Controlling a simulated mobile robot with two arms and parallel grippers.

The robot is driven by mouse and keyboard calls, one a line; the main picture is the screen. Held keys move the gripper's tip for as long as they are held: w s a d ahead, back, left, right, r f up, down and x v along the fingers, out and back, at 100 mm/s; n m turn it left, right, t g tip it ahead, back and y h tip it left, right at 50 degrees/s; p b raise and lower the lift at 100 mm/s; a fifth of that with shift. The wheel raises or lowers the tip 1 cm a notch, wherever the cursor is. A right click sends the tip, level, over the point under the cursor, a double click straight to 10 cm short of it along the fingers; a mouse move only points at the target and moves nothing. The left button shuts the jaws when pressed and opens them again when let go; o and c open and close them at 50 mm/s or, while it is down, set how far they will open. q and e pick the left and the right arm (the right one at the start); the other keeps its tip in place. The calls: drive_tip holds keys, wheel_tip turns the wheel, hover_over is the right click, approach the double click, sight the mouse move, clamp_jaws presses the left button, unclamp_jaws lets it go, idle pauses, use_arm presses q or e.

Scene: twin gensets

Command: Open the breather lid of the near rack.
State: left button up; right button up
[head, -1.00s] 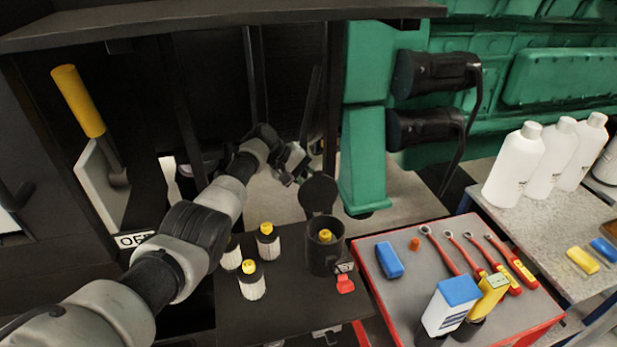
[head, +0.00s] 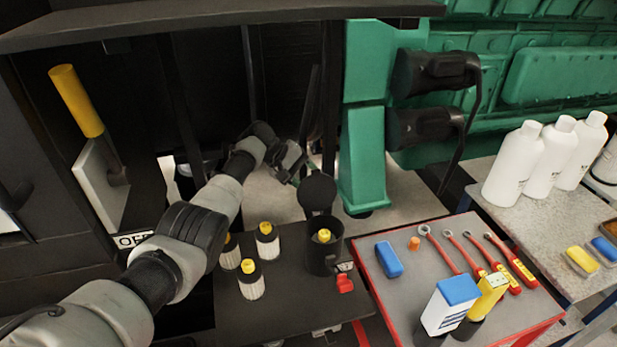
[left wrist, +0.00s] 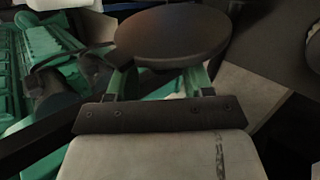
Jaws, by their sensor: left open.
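The breather lid (head: 318,191) is a round black disc, raised on the far side of a black cup (head: 323,256) on the near rack (head: 290,305). A yellow-topped piece shows inside the cup's open mouth. My left gripper (head: 299,172) is open, just behind and left of the raised lid. In the left wrist view, a dark disc that looks like the lid (left wrist: 172,36) lies across the view beyond the gripper (left wrist: 157,82) and hides part of its greenish fingers. I cannot tell whether they touch. My right gripper is not in view.
Several white, yellow-capped cartridges (head: 250,280) stand left of the cup. A red piece (head: 345,284) is at its front right. A grey tray with a red rim (head: 540,325) holds wrenches and boxes to the right. A green engine frame (head: 362,160) stands behind.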

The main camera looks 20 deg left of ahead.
use_arm(q)
drive_tip(key=b+v, duration=0.1)
drive_tip(key=v, duration=0.9)
drive_tip(key=shift+s+f, duration=0.1)
drive_tip(key=shift+f, duration=0.05)
